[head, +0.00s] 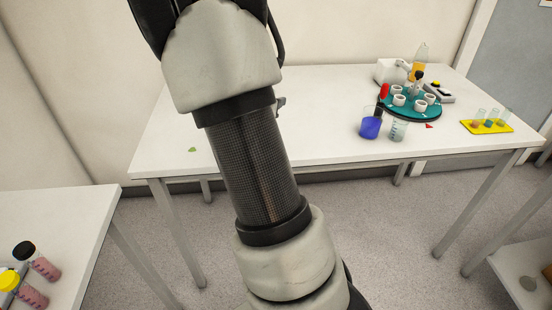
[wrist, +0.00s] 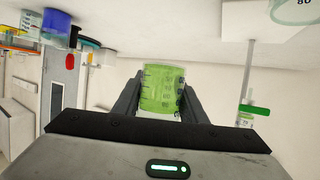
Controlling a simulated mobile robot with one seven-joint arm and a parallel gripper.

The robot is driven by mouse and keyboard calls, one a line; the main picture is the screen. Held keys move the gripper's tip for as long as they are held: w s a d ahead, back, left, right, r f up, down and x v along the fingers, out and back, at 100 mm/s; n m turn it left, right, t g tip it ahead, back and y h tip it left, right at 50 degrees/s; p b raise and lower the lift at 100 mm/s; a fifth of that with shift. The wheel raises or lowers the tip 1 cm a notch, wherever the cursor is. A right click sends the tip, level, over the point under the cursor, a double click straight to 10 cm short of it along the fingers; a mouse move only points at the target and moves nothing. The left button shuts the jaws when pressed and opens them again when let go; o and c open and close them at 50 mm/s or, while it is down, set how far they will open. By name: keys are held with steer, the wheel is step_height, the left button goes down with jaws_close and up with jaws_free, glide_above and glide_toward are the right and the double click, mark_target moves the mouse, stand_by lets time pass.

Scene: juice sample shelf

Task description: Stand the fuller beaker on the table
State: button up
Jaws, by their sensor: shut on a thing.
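A green beaker (wrist: 163,88) with dark scale marks is between the two fingers of my gripper (wrist: 160,92) in the wrist view. The fingers are shut on its sides, and it looks green over nearly its whole height. The wrist view seems upside down. My arm covers the middle of the head view; my gripper and the green beaker do not show there. The white table (head: 330,105) stands behind my arm. A blue beaker (head: 370,128) and a clear marked beaker (head: 397,132) stand on it, also in the wrist view as blue (wrist: 57,22) and clear (wrist: 32,22).
A teal round tray (head: 408,112) with several white cups and a yellow tray (head: 486,127) with small beakers are on the table's right. An orange bottle (head: 417,70) stands behind. The table's left part looks mostly clear.

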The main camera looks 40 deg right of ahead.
steer(key=shift+m+g, duration=0.4)
steer(key=shift+m, duration=0.1)
steer(key=d+f+b, duration=0.1)
steer(key=f, duration=0.1)
steer(key=d+f+b, duration=0.1)
steer(key=f, duration=0.2)
steer(key=s+d+f+b, duration=0.1)
steer(key=f, duration=0.1)
steer(key=shift+d+f, duration=0.3)
steer(key=shift+d, duration=0.05)
steer(key=shift+f+b, duration=0.65)
steer(key=shift+f, duration=1.5)
steer(key=shift+f, duration=0.1)
steer(key=o, duration=1.1)
